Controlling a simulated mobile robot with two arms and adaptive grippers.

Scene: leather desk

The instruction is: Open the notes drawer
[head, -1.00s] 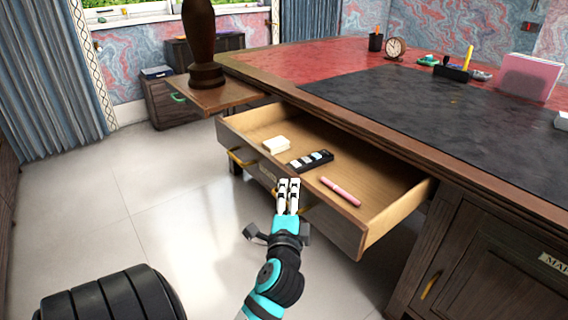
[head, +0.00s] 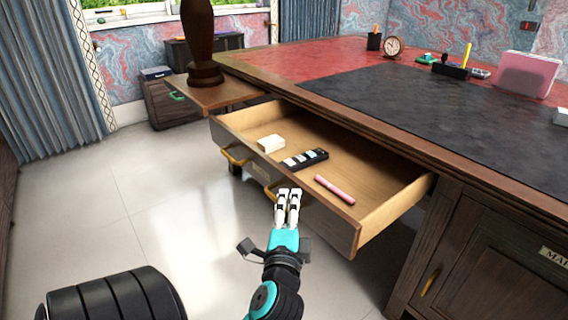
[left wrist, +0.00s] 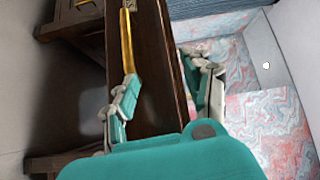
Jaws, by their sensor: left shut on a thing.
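The wooden drawer (head: 375,218) stands well out from the desk, with its inside in plain view. Its dark front has one brass handle (head: 235,157) on the left and another brass handle (head: 268,188) nearer the middle. A small label lies between them, too small to read. My left gripper (head: 288,195) is at the drawer front, shut on the nearer handle, which its fingers partly hide. In the left wrist view a brass handle (left wrist: 127,45) runs down to one finger of my gripper (left wrist: 163,95). My right gripper is not in view.
Inside the drawer lie a cream block (head: 271,143), a black case with white pieces (head: 305,159) and a pink pen (head: 334,190). The desk top (head: 420,105) is above. A side shelf (head: 225,96) is at left. The floor (head: 150,215) before the drawer is clear.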

